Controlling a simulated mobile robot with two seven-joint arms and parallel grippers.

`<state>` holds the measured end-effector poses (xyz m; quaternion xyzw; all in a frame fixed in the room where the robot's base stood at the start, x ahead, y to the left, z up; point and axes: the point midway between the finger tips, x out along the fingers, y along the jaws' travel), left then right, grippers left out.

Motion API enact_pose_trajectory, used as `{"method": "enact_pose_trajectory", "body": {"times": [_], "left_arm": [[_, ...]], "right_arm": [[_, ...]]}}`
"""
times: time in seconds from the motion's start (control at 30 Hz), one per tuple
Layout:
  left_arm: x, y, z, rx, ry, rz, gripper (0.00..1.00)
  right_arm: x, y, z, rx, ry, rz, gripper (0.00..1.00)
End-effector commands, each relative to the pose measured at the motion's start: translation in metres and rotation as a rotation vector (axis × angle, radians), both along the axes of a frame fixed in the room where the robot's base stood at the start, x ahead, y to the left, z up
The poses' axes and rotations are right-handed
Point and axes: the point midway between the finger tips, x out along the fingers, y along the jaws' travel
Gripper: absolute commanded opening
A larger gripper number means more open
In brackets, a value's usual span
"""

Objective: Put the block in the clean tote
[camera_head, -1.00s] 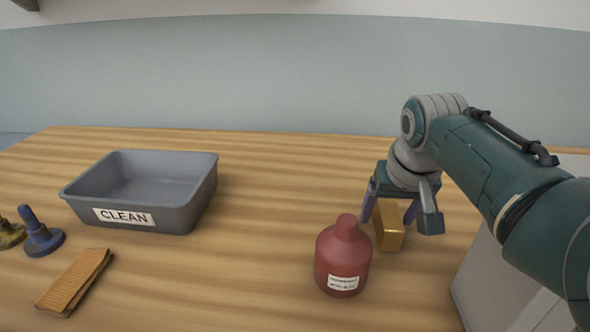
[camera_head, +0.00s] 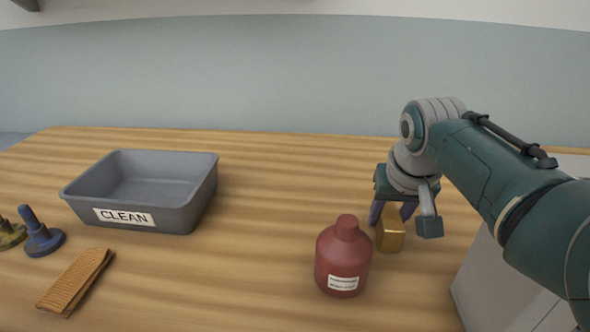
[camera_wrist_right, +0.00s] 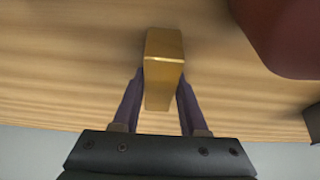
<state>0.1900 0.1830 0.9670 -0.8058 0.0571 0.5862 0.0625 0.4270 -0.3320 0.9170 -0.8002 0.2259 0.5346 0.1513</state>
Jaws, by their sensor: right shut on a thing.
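A gold block (camera_head: 391,236) stands on the wooden table, to the right of the red bottle. My right gripper (camera_head: 392,218) is over it, with its fingers closed on the block's two sides. In the right wrist view the block (camera_wrist_right: 163,70) sits between the two purple fingers (camera_wrist_right: 160,92). The grey tote (camera_head: 188,217) with a CLEAN label stands at the left of the table, and its inside looks empty. My left gripper is not in view.
A red bottle (camera_head: 342,262) stands close to the block, on its left; it also shows in the right wrist view (camera_wrist_right: 283,35). A brown ribbed pad (camera_head: 75,282) and a blue knobbed piece (camera_head: 42,236) lie near the tote. The table between tote and bottle is clear.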

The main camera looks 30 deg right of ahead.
Motion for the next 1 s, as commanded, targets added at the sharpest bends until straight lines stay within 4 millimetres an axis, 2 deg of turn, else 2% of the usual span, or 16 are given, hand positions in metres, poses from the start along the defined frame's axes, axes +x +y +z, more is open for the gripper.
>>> {"method": "enact_pose_trajectory", "body": {"times": [0.03,0.27,1.0], "left_arm": [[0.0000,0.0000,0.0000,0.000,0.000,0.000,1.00],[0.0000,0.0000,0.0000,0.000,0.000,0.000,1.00],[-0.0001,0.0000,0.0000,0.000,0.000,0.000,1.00]], "right_arm": [[0.0000,0.0000,0.0000,0.000,0.000,0.000,0.26],[0.0000,0.0000,0.0000,0.000,0.000,0.000,0.00],[0.0000,0.0000,0.0000,0.000,0.000,0.000,0.00]]}}
